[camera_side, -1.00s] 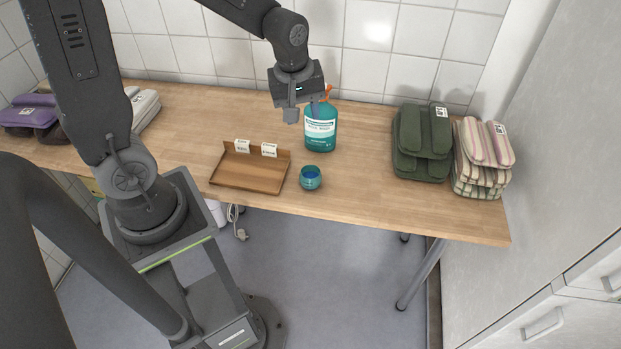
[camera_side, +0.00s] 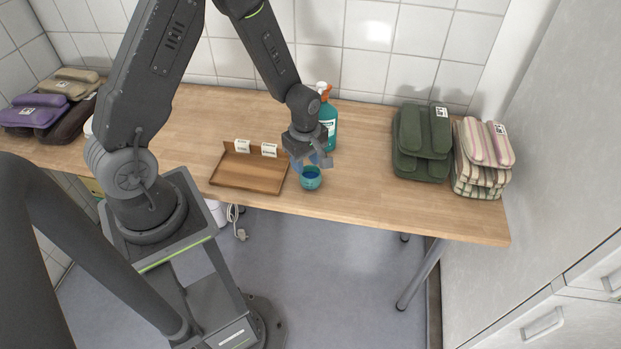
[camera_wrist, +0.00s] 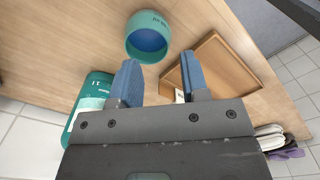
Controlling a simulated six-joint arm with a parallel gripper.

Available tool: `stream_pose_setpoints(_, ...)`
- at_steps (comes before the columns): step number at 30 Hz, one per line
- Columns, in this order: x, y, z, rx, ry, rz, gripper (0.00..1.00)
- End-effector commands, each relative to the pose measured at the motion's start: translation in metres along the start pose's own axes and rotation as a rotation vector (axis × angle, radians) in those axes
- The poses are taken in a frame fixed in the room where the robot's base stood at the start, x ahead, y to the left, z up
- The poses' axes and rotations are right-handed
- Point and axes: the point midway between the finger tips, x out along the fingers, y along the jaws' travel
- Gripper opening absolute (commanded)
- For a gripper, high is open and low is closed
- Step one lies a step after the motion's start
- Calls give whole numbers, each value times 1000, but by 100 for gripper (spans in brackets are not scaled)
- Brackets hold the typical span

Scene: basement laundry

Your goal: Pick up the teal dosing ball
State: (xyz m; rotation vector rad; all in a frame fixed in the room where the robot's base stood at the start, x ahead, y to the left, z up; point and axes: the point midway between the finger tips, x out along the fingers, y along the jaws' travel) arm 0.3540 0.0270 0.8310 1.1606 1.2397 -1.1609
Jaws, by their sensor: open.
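The teal dosing ball (camera_side: 311,180), a small round cup with a blue inside, sits on the wooden table near its front edge, just right of the wooden tray. It also shows in the wrist view (camera_wrist: 148,38), ahead of the fingers. My gripper (camera_side: 309,163) is open and empty, just above and behind the dosing ball in the side view. In the wrist view its two blue fingertips (camera_wrist: 159,78) are spread, with the ball beyond them, nearer the left finger. No contact with the ball is visible.
A wooden tray (camera_side: 235,183) with two white labels stands left of the ball. A teal bottle (camera_side: 329,126) stands close behind my gripper. Dark green (camera_side: 407,168) and striped folded textiles (camera_side: 475,186) are at the right. The table between bottle and green stack is clear.

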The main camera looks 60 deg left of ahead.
Motion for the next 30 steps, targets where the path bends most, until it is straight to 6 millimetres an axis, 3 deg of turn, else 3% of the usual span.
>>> stream_pose_setpoints(12, 48, -6, -1, 1, 0, -2, 41)
stream_pose_setpoints(21, 54, -5, -1, 1, 0, 1, 41)
stream_pose_setpoints(30, 53, -5, -1, 1, 0, 0, 15)
